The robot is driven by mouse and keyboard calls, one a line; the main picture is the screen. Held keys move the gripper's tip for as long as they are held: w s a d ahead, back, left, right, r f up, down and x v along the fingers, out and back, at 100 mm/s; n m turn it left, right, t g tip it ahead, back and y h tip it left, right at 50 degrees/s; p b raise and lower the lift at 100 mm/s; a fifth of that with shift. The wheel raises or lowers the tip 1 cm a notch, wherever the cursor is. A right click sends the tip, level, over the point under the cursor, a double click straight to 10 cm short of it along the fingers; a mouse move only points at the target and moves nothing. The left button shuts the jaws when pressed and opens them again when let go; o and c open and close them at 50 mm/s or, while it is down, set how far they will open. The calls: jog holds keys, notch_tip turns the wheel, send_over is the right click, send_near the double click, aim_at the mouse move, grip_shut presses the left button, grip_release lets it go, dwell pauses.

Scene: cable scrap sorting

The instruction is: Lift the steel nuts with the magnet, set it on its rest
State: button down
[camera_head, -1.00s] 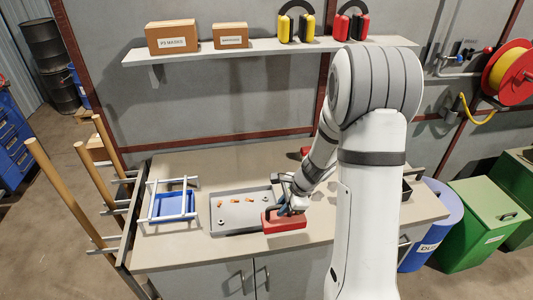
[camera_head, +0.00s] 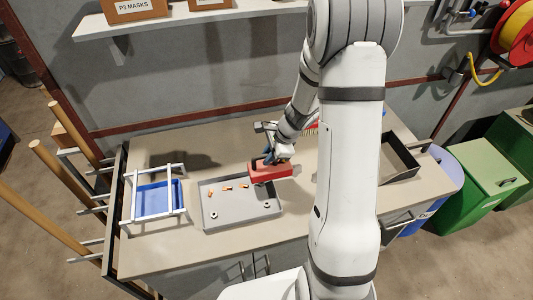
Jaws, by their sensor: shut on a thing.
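My gripper (camera_head: 273,156) is shut on the red block-shaped magnet (camera_head: 270,172) and holds it at the back right corner of the grey tray (camera_head: 238,221). The magnet looks raised, but its height and underside cannot be told. In the tray lie a steel nut (camera_head: 213,215) near the front left and another nut (camera_head: 266,205) near the front right. Several orange copper-coloured pieces (camera_head: 228,187) lie in a row towards the back. A white frame (camera_head: 128,205) stands over a blue tray (camera_head: 158,198) to the left; whether it is the magnet's rest cannot be told.
A dark open tray (camera_head: 403,160) stands at the right of the worktop, partly behind my arm. The worktop (camera_head: 205,145) is clear behind the grey tray. A shelf (camera_head: 185,24) with boxes hangs above. Wooden poles (camera_head: 50,165) stand at the left end.

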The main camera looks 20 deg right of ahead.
jog(key=shift+f+b, duration=1.55)
jog(key=shift+f, duration=0.35)
jog(key=shift+r, duration=0.1)
jog(key=shift+r+p, duration=1.65)
jog(key=shift+r, duration=0.3)
jog(key=shift+s+f, duration=0.1)
jog(key=shift+s, duration=0.05)
